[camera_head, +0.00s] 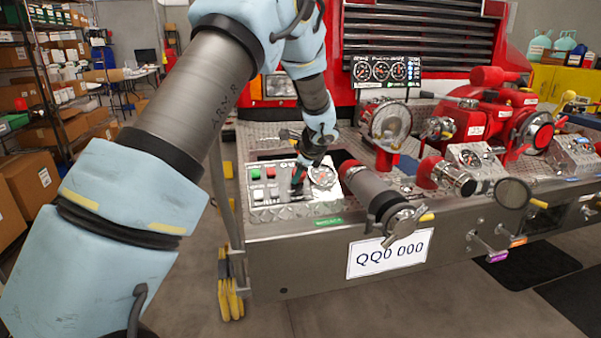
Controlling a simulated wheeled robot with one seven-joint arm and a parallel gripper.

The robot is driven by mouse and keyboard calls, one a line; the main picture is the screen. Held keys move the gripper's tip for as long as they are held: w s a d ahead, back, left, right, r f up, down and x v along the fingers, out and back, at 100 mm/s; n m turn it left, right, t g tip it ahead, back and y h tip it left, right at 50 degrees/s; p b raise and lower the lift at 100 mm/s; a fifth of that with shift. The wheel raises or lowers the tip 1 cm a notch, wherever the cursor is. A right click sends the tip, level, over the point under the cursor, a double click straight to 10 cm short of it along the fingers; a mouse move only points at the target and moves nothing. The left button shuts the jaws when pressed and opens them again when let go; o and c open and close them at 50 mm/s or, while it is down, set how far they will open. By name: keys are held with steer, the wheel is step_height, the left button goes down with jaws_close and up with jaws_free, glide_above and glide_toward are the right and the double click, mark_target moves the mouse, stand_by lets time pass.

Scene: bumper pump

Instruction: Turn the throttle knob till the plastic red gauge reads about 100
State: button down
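My gripper (298,182) points down at the panel, just left of the gauge. The throttle knob is not distinguishable; the gripper covers that part of the panel. Whether the fingers touch or hold a knob cannot be seen.
A grey capped pipe (375,193) sticks out right of the panel. A round lamp (390,124), a red pump (500,115) and another small gauge panel (472,157) stand farther right. A display with several dials (386,70) is behind. Boxes fill shelves at left.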

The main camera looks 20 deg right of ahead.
steer(key=shift+c, duration=1.4)
jaws_free()
steer(key=b+v, duration=0.1)
steer(key=v, duration=0.9)
steer(key=shift+s+r, duration=0.25)
steer(key=shift+s, duration=0.05)
